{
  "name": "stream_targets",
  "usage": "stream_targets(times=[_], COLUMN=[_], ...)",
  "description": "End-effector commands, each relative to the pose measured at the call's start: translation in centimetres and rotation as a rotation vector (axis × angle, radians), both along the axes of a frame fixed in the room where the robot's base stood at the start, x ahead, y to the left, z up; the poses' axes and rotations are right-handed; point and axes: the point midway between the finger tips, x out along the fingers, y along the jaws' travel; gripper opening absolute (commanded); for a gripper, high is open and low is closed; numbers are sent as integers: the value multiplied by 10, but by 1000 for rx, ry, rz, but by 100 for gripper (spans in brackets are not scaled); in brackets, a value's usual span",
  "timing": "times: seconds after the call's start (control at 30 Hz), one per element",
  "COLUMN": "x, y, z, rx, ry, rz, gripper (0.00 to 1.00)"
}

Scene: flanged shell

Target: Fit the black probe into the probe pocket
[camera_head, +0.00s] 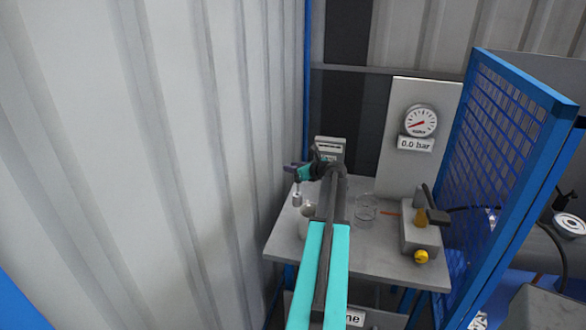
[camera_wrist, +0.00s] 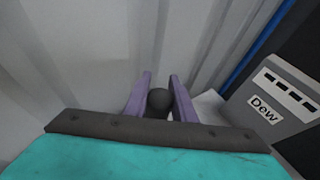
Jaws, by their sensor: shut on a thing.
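My gripper (camera_head: 290,168) is at the left of the bench, with its purple fingers shut on the black probe. In the wrist view the probe's dark rounded top (camera_wrist: 158,100) sits between the two fingers (camera_wrist: 160,88). In the head view a small grey cylindrical part (camera_head: 297,198) hangs below the fingers, seemingly the probe's lower end, above the bench's left edge. A grey box labelled "Dew" (camera_wrist: 270,105) is right of the fingers in the wrist view and seems to be the box (camera_head: 330,147) behind my arm. I cannot make out the probe pocket.
The grey bench (camera_head: 362,255) carries a glass beaker (camera_head: 366,208) and a grey block with brass and yellow fittings (camera_head: 421,240). A gauge (camera_head: 420,121) reads 0.0 bar. A corrugated wall (camera_head: 200,150) stands close left; a blue mesh panel (camera_head: 510,130) stands right.

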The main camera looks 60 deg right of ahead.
Motion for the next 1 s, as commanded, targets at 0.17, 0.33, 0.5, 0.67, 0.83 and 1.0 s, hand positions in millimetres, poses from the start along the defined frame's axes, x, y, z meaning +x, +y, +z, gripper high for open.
stream_targets(times=[0.17,0.33,0.5,0.67,0.83,1.0], x=[1,2,2,2,2,2], y=[1,1,1,1,1,1], z=[1,0,0,-1,-3,-6], rx=[0,0,-1,0,0,-1], ry=[0,0,0,0,0,-1], rz=[0,1,1,1,1,1], gripper=[0,0,0,0,0,0])
